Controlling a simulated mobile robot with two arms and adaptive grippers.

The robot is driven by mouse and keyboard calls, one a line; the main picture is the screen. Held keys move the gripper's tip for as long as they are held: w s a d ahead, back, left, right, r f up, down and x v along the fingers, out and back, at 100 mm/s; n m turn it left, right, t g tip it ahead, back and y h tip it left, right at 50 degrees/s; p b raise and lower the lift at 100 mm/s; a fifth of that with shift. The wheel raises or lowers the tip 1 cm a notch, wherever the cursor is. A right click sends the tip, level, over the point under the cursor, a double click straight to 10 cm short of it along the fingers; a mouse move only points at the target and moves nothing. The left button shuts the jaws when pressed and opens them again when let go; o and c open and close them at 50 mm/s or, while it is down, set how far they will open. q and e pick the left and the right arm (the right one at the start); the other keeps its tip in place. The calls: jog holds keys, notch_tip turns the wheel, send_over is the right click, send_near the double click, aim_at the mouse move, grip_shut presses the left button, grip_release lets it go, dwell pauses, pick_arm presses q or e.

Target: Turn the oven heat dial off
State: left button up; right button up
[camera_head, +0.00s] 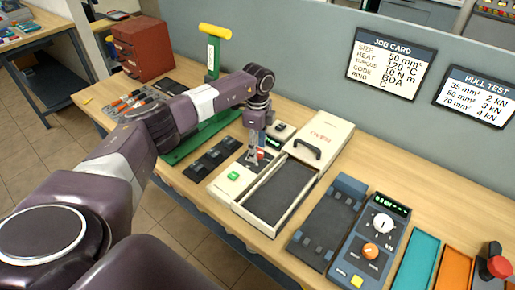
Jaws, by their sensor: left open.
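The oven (325,135) is a cream box on the workbench with a black handle on its lid and an open dark-floored chamber in front. Its control strip on the left carries a green button (233,176), a small green display (273,142) and a red dial (261,154). My left gripper (253,160) points down over this strip, right at the red dial, and is open. The fingers partly hide the dial, so I cannot tell whether they touch it or which way it points. My right gripper is out of view.
A dark press unit with a white dial (383,222) and orange knob (370,250) stands right of the oven. Teal (417,262) and orange (454,269) trays and a red stop button (498,266) lie farther right. A green tool with yellow handle (215,31) stands behind my arm.

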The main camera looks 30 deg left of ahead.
pick_arm(q)
notch_tip(320, 180, up, 12)
jog(key=shift+f, duration=0.2)
jog(key=shift+f, duration=0.1)
dwell(0.5)
